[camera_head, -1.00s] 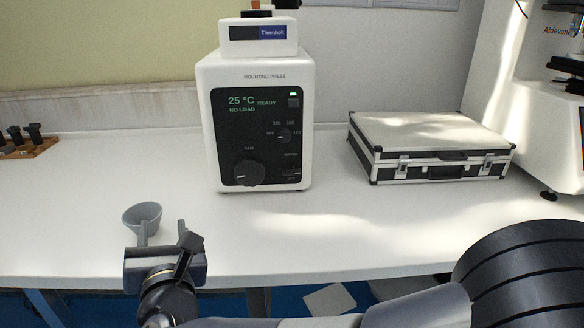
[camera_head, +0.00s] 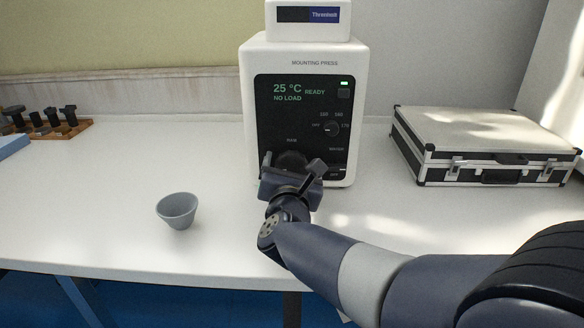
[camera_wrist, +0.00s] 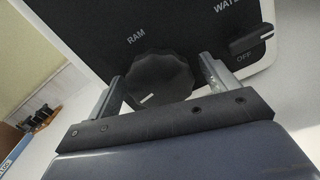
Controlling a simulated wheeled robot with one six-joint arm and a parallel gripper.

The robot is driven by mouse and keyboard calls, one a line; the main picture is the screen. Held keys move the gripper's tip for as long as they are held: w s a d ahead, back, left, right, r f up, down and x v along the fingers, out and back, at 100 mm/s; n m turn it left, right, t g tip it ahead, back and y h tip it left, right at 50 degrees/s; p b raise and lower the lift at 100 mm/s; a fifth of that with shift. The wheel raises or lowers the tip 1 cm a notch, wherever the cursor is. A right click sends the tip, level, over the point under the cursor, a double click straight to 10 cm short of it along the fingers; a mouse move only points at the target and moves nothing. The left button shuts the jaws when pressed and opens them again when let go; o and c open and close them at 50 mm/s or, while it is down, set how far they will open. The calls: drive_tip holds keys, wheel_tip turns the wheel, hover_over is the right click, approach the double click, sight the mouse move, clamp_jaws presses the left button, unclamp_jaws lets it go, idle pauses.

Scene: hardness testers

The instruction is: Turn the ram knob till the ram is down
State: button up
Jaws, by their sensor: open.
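The white mounting press (camera_head: 307,52) stands on the bench. Its black panel reads "25 °C READY" and "NO LOAD", with a green light lit. The round black ram knob (camera_wrist: 156,76) sits under the label "RAM" in the wrist view, its white mark at the lower left. In the head view the knob (camera_head: 291,158) is partly hidden behind my gripper (camera_head: 288,172). My gripper is open, with one finger on each side of the knob in the wrist view (camera_wrist: 160,82). I cannot tell whether the fingers touch it.
A grey cup (camera_head: 177,211) stands on the bench left of my arm. A silver case (camera_head: 480,140) lies to the right. A wooden rack (camera_head: 50,132) with black parts is at the far left. A water switch (camera_wrist: 256,40) is right of the knob.

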drive_tip(key=shift+c, duration=0.2)
drive_tip(key=c, duration=0.9)
drive_tip(key=shift+c, duration=0.2)
drive_tip(key=shift+n, duration=0.3)
